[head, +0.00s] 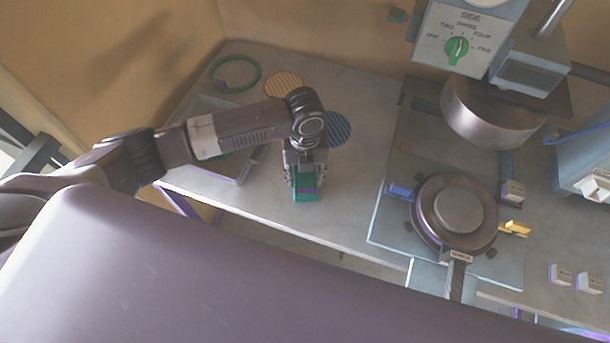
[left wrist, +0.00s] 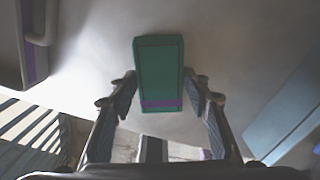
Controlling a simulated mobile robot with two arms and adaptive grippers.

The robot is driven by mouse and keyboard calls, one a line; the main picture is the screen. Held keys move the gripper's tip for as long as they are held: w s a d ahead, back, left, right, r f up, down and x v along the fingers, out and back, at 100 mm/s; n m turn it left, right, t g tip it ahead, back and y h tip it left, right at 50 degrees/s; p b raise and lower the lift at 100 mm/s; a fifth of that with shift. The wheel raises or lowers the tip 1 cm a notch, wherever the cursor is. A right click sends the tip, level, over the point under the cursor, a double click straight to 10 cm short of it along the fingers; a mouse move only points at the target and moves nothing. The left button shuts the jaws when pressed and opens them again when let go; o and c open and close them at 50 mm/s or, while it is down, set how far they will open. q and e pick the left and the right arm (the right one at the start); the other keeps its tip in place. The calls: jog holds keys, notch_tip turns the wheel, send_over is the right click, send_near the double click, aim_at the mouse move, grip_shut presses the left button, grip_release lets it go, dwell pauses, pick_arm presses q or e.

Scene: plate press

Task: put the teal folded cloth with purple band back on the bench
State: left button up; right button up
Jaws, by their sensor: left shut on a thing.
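The teal folded cloth with a purple band (head: 306,195) is at the tips of my left gripper (head: 304,184), by the front part of the grey bench (head: 262,198). In the left wrist view the cloth (left wrist: 159,68) lies between the two fingers of my left gripper (left wrist: 161,92), its purple band nearest the palm. The left gripper is shut on the cloth. The bench top (left wrist: 90,75) shows behind it; I cannot tell whether the cloth touches it. My right gripper is not in view.
A tray (head: 237,176) lies left of the gripper, partly behind my arm. A green ring (head: 258,77), an orange striped disc (head: 283,86) and a blue striped disc (head: 340,127) lie farther back. The press (head: 485,115) stands right, its round plate (head: 425,215) in front. Bench between gripper and press is clear.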

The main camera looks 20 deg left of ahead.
aim_at(305, 180)
pick_arm(q)
jog(key=shift+f, duration=0.1)
jog(key=o, duration=1.1)
jog(key=shift+o, duration=0.2)
notch_tip(305, 180, up, 12)
jog(key=b, duration=0.2)
